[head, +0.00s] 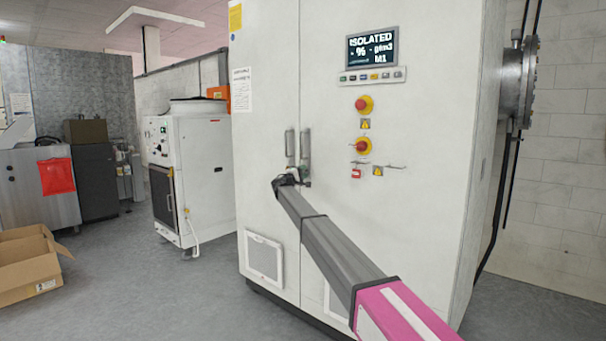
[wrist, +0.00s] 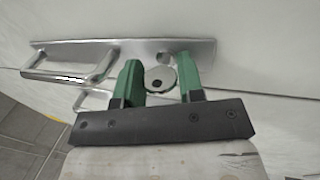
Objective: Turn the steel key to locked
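A round steel disc with a dark spot at its centre (wrist: 160,79), which looks like the steel key or its lock, sits at the right end of a steel handle plate (wrist: 165,47) in the wrist view. My gripper (wrist: 157,66) has its two green fingers apart, one on each side of the disc. Whether they touch it I cannot tell. In the head view my gripper (head: 288,180) is at the cabinet's door handles (head: 304,147), near their lower end. The key is too small or hidden there.
The white cabinet (head: 390,220) has a display (head: 372,47) reading ISOLATED, two red emergency buttons (head: 363,146) and a red tag (head: 356,174) right of the handles. A cardboard box (head: 25,265) lies on the floor at left. Open floor lies between the box and cabinet.

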